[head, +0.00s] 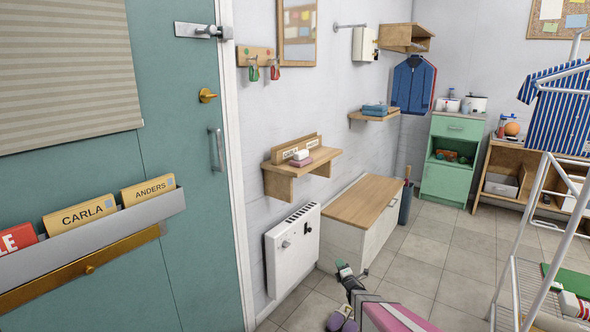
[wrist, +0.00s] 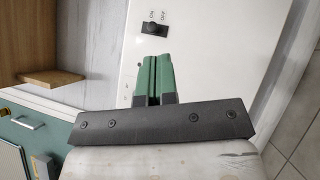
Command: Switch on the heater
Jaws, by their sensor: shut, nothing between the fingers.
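The heater (head: 291,262) is a white panel low on the wall, with dark vent slots along its top. Its front carries a round knob (head: 285,244) and a small dark switch (head: 307,228). In the wrist view the heater's white face (wrist: 205,55) fills the upper middle. The black switch (wrist: 155,29) there has ON and OFF printed beside it; I cannot tell which way it is set. My gripper (head: 343,268) is right of the heater in the head view. In the wrist view its green fingers (wrist: 154,62) are shut, empty, and point toward the switch, apart from it in the picture.
A wooden shelf (head: 301,171) juts from the wall above the heater. A white bench with a wooden top (head: 362,200) stands just right of it. Purple slippers (head: 340,319) lie on the tiled floor. A white drying rack (head: 518,240) stands at the right.

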